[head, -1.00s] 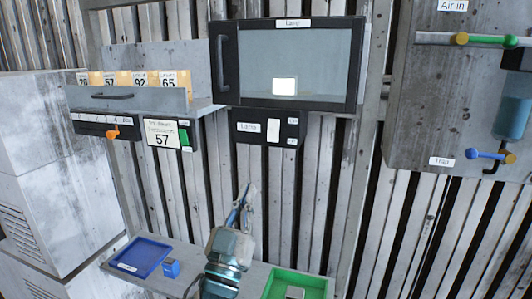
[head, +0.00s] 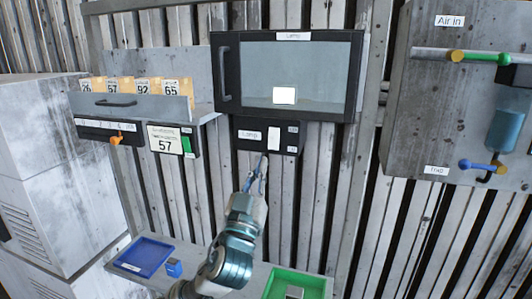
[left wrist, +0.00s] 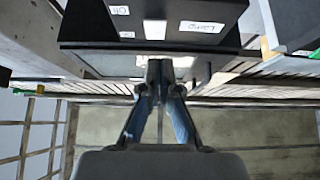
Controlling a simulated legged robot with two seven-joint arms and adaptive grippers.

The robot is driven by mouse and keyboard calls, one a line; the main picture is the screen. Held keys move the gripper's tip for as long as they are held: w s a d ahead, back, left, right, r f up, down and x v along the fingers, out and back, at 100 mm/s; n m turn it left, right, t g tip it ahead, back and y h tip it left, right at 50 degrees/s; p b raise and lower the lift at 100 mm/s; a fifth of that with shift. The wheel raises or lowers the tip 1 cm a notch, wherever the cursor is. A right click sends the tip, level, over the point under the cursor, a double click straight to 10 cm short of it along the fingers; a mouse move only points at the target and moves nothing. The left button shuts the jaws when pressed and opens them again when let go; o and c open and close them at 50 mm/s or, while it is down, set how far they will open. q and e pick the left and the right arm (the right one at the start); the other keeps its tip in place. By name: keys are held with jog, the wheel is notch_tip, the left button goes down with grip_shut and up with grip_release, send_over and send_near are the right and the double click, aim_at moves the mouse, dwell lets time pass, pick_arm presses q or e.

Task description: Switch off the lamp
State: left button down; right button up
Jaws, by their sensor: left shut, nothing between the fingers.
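The lamp (head: 284,95) is a bright white block behind the glass of a black cabinet labelled "Lamp". Below the cabinet is a black switch box (head: 254,149) labelled "Lamp", with a white rocker switch (head: 274,138) and small tags at its right. The switch also shows in the left wrist view (left wrist: 154,29), where the box appears upside down. My left gripper (head: 263,161) is shut and empty, its tips just below the switch box. In the left wrist view its fingertips (left wrist: 160,70) point towards the switch; I cannot tell if they touch the box. My right gripper is not in view.
At left are a drawer (head: 135,108) with numbered cards, an orange knob (head: 117,140) and a "57" card with a green switch. A blue tray (head: 145,253) and a green tray (head: 298,283) lie on the shelf below. Pipes and valves are at right.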

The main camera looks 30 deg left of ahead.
aim_at(270, 146)
pick_arm(q)
jog(key=w, duration=0.2)
jog(key=w+a, duration=0.1)
jog(key=w, duration=0.1)
jog(key=shift+r+p, duration=0.2)
jog(key=shift+p, duration=0.15)
jog(key=shift+w+a+f, duration=0.1)
jog(key=shift+w+f, duration=0.05)
jog(key=shift+w, duration=0.35)
